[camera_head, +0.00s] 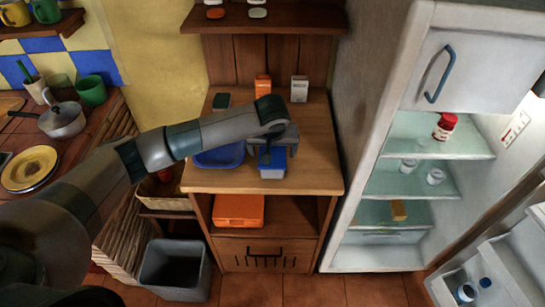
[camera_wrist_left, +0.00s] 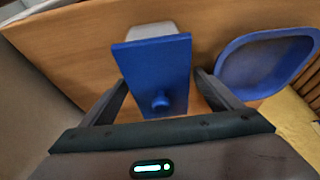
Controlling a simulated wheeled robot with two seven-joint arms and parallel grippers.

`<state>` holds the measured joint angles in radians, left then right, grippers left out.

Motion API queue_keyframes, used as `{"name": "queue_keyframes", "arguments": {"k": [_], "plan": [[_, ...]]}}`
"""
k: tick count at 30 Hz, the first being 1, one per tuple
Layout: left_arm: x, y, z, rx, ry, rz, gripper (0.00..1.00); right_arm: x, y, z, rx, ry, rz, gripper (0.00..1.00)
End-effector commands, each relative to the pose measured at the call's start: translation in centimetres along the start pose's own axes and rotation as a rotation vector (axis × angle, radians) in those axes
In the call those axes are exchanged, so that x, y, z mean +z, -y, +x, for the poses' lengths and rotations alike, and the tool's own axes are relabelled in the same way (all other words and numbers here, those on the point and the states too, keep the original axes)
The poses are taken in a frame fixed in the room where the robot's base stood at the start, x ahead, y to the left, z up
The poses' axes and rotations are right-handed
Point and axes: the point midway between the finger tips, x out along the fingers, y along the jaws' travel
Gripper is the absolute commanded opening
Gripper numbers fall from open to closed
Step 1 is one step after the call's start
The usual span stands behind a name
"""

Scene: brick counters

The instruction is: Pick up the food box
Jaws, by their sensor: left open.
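The food box appears to be the small box with a flat blue lid, a blue knob and a pale body. It stands on the wooden counter near the front edge in the head view (camera_head: 272,172). In the left wrist view the blue lid (camera_wrist_left: 152,65) faces the camera, with the pale body behind it. My left gripper (camera_head: 271,152) reaches in over the counter and covers part of the box. In the wrist view its open fingers lie one on each side of the lid; whether they touch it I cannot tell. My right gripper is not in view.
A blue tray (camera_head: 219,157) lies just left of the box and also shows in the wrist view (camera_wrist_left: 268,58). An orange carton (camera_head: 262,84) and a white carton (camera_head: 299,89) stand at the back. An open fridge (camera_head: 375,190) stands to the right.

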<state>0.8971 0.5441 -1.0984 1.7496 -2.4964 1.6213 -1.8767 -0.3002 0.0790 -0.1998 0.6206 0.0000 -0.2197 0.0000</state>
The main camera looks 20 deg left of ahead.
Motion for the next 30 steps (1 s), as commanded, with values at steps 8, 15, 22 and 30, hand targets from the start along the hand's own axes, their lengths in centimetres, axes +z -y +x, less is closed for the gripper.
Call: {"name": "queue_keyframes", "arguments": {"k": [8, 15, 22, 30], "plan": [[0.0, 0.0, 0.0, 0.0, 0.0, 0.0, 0.56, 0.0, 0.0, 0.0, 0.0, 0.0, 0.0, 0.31], [-0.1, 0.0, -0.1, 0.0, -0.001, 0.0, 0.39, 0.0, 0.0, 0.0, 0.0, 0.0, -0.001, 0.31], [-0.2, 0.0, -0.2, 0.001, -0.002, 0.0, 0.39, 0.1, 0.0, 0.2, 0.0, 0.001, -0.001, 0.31], [-0.8, 0.0, -1.7, 0.002, -0.005, 0.001, 0.39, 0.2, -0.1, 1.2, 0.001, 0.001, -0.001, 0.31]]}}
